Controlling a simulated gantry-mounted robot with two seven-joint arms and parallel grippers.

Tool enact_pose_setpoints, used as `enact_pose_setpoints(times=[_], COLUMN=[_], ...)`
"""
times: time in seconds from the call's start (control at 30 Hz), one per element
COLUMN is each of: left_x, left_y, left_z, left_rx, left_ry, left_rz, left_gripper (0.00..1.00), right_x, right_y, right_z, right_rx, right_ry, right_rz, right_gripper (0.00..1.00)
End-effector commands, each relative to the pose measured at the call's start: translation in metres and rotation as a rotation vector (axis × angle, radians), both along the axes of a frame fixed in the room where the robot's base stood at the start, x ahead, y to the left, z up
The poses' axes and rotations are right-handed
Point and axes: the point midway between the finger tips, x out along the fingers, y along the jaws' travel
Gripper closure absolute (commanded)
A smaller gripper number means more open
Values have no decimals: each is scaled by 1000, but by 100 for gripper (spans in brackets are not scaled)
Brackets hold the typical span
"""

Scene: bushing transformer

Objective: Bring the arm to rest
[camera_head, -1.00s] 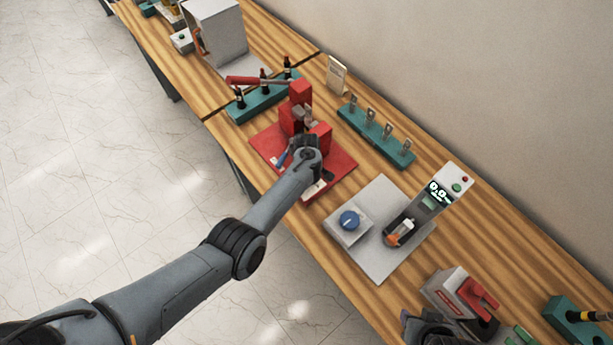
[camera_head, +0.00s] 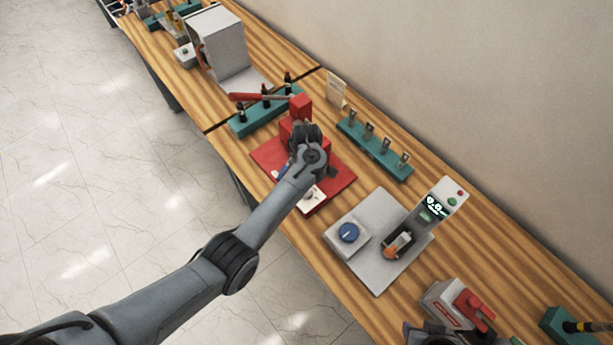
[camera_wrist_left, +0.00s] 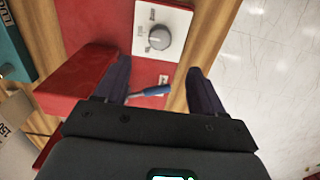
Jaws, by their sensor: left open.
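My left arm reaches in from the lower left in the camera_head view. Its wrist is above the red press (camera_head: 302,106) and its red base (camera_head: 338,182). The left gripper's fingers are mostly hidden there. In the left wrist view the left gripper (camera_wrist_left: 160,75) is open, its two dark fingers spread apart with nothing held. A white panel with a grey knob (camera_wrist_left: 160,38) and a blue-handled rod (camera_wrist_left: 150,91) show between and beyond the fingers. A dark part at the bottom edge may belong to my right arm; no right jaws can be made out.
A teal rack (camera_head: 375,150) with several upright pieces stands right of the press. Another teal rack (camera_head: 250,118) stands behind it. A grey tester (camera_head: 366,265) with a blue knob and display sits nearer. A red-and-grey device (camera_head: 458,303) is at lower right.

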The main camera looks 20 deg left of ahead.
Motion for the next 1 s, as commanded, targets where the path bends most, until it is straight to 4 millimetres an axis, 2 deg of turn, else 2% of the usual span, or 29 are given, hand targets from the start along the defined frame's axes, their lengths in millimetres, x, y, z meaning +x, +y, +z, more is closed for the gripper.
enact_pose_setpoints(times=[0.4, 0.57, 0.67, 0.77, 0.87, 1.0], left_x=[-1, -13, -33, -62, -101, -161], left_y=[0, 4, 9, 17, 26, 38], left_z=[-1, -7, -14, -19, -17, 0], left_rx=[0, -9, -14, -16, -7, 26], left_ry=[-1, -14, -34, -65, -104, -160], left_rz=[-4, -57, -140, -257, -404, -626], left_gripper=[31, 31, 31, 31, 31, 31], right_x=[0, 0, 0, 0, 0, 0], right_y=[2, 2, 2, 2, 2, 2], right_z=[0, 4, 8, 14, 20, 29], right_rx=[8, 11, 11, 10, 10, 7], right_ry=[0, 0, 0, -1, -1, 0], right_rz=[-5, -7, -7, -6, -6, -5], right_gripper=[57, 57, 57, 57, 57, 57])
